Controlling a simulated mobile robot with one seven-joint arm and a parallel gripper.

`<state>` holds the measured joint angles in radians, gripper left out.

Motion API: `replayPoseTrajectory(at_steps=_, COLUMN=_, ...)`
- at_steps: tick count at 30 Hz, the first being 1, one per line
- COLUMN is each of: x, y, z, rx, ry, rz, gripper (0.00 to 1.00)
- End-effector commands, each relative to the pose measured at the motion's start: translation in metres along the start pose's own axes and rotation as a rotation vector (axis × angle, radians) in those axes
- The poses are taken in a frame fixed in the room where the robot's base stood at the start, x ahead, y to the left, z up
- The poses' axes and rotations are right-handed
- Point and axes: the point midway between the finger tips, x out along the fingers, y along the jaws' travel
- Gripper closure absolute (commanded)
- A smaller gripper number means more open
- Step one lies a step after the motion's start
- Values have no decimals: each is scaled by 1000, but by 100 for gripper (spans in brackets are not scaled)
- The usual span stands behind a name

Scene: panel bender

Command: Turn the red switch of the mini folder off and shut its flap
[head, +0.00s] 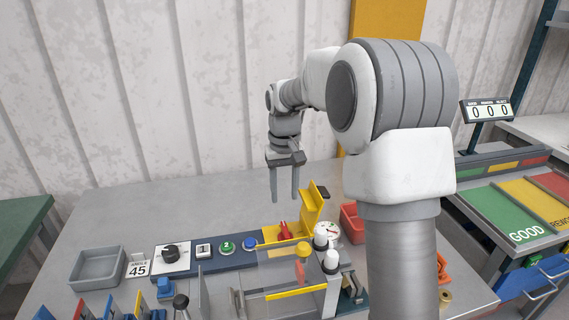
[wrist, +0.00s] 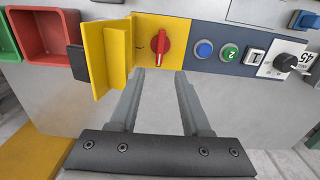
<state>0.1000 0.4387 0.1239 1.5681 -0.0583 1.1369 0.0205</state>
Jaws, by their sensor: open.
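The red switch (wrist: 163,46) is a knob on a yellow plate at one end of the blue control panel. Its handle looks roughly upright in the wrist view; it also shows in the head view (head: 284,231). The yellow flap (head: 312,204) stands open beside the switch, on its right in the head view and on its left in the wrist view (wrist: 113,50). My gripper (head: 285,197) is open and empty, pointing down above and behind the switch. In the wrist view its fingertips (wrist: 160,75) appear just short of the yellow plate.
The blue panel also carries a blue button (head: 249,243), a green button (head: 226,246) and a black dial (head: 171,252). A clear guard (head: 280,272) stands in front. A red bin (head: 350,222) is close right of the flap; a grey tray (head: 97,269) is far left.

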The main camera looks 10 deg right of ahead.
Motion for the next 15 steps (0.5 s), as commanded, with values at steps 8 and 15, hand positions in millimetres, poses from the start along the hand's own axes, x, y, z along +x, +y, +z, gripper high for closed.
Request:
replayPoseTrajectory(at_steps=8, x=-57, y=0, z=0, rx=0, ry=2, rz=-1, gripper=52)
replayPoseTrajectory(at_steps=15, x=-72, y=0, z=0, rx=0, ry=0, rz=0, gripper=52)
